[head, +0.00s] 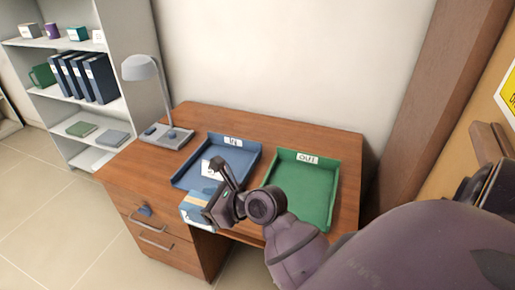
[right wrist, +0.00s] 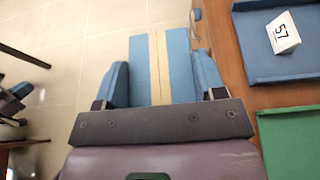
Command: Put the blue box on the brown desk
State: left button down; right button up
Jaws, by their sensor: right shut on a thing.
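The blue box (head: 196,206) with a tan stripe is held in my right gripper (head: 220,183) at the front edge of the brown desk (head: 150,178). In the right wrist view the box (right wrist: 180,65) sits between the two blue-padded fingers (right wrist: 163,85), which are shut on it. In that view the floor shows to the left of the box and the desk edge to its right. I cannot tell whether the box touches the desk.
A grey lamp (head: 145,85) stands at the back left. The desk's left front top is clear. A shelf (head: 65,107) stands left.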

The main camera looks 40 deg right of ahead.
aim_at(343, 226)
jog(key=i+j+z, duration=0.15)
jog(key=z, duration=0.3)
jog(key=i+j+z, duration=0.2)
jog(key=z, duration=0.2)
jog(key=i+j+z, duration=0.15)
jog(key=j+z, duration=0.3)
jog(key=i+j+z, duration=0.1)
jog(key=z, duration=0.3)
jog(key=j+z, duration=0.3)
jog(key=j, duration=0.25)
jog(key=j+z, duration=0.35)
jog(key=j, duration=0.2)
jog(key=i+l+u, duration=0.1)
jog(key=i+l, duration=0.2)
jog(key=l, duration=0.1)
